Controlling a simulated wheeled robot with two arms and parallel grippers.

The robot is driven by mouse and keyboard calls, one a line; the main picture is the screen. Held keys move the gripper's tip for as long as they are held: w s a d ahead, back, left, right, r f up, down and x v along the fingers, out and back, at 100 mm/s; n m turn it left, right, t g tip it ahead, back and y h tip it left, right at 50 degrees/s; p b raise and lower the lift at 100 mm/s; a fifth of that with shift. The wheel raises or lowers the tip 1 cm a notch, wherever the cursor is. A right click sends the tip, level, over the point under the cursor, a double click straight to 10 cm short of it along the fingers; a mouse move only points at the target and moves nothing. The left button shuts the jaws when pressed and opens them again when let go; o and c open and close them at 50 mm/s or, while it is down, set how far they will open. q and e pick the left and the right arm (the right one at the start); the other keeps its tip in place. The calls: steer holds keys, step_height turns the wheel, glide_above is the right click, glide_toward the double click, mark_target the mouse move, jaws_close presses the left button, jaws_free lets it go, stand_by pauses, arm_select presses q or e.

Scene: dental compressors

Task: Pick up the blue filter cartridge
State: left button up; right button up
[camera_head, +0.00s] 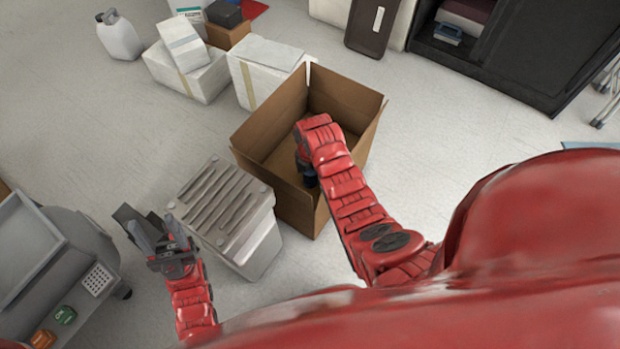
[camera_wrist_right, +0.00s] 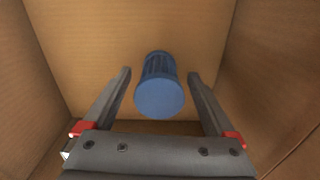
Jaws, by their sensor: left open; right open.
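The blue filter cartridge (camera_wrist_right: 160,88) is in the right wrist view, inside the open cardboard box (camera_head: 352,100), and shows a round end towards the camera. My right gripper (camera_wrist_right: 160,80) is open inside the box, with one finger on each side of the cartridge and a gap to each. In the head view a small dark blue part (camera_head: 308,174) shows beside my right arm in the box; I cannot tell whether it is the cartridge. My right fingers are hidden there behind the arm. My left gripper (camera_head: 150,232) is open and empty, left of the grey ribbed unit.
The grey ribbed unit (camera_head: 222,203) stands against the box's left side. A grey machine with buttons (camera_head: 60,265) is at the lower left. White boxes (camera_head: 188,70) stand behind, and a dark cabinet (camera_head: 530,50) is at the upper right. Floor is clear right of the box.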

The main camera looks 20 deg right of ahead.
steer(key=shift+f, duration=0.65)
jaws_close()
